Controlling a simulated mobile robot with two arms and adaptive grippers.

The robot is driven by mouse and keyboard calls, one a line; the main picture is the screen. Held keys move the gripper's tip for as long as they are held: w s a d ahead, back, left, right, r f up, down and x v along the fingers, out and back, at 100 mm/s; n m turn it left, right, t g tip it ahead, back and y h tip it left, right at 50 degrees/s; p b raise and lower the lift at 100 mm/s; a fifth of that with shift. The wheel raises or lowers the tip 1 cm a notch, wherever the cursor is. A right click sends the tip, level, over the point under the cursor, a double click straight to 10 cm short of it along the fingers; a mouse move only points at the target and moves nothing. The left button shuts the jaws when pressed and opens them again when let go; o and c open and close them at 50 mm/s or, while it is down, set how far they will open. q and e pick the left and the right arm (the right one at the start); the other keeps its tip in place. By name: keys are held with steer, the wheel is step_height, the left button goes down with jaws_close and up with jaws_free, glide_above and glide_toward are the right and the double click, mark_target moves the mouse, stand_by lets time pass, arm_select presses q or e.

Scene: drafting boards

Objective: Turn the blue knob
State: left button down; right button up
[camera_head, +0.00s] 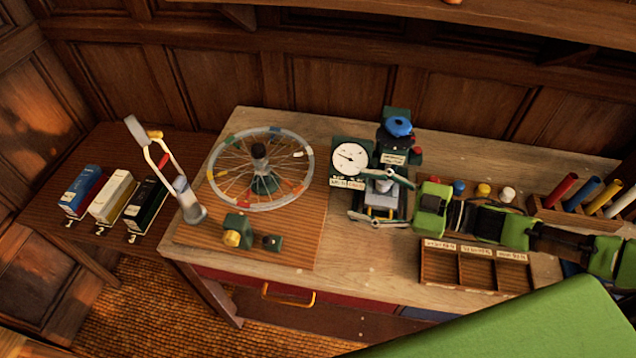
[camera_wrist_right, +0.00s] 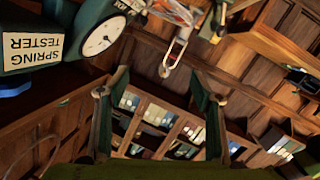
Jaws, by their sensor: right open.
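The blue knob (camera_head: 398,127) is on top of the dark green spring tester (camera_head: 387,147), which has a white dial and stands at the back of the wooden bench. In the right wrist view the tester appears upside down at the upper left, with a blue edge, likely the knob (camera_wrist_right: 13,89), below its label. My right gripper (camera_head: 359,194) reaches in from the right, in front of and below the knob. Its fingers are spread, and nothing shows between them in the wrist view (camera_wrist_right: 158,80). It is apart from the knob. My left gripper is not in view.
A spoked wheel (camera_head: 215,165) and a jointed grey-white stand (camera_head: 188,205) are to the left. A red knob (camera_head: 416,152) is beside the blue one. A compartment tray (camera_head: 437,269) and a rack of coloured cylinders (camera_head: 545,213) are to the right.

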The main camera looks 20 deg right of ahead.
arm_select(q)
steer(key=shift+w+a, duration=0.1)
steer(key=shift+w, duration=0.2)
arm_select(e)
steer(key=w+a+f+n+t+h, duration=0.1)
steer(key=w+a+n+t+h, duration=0.2)
steer(key=w+a+n, duration=0.4)
steer(key=shift+a+n, duration=0.7)
steer(key=shift+a, duration=0.2)
steer(key=shift+s+f, duration=0.1)
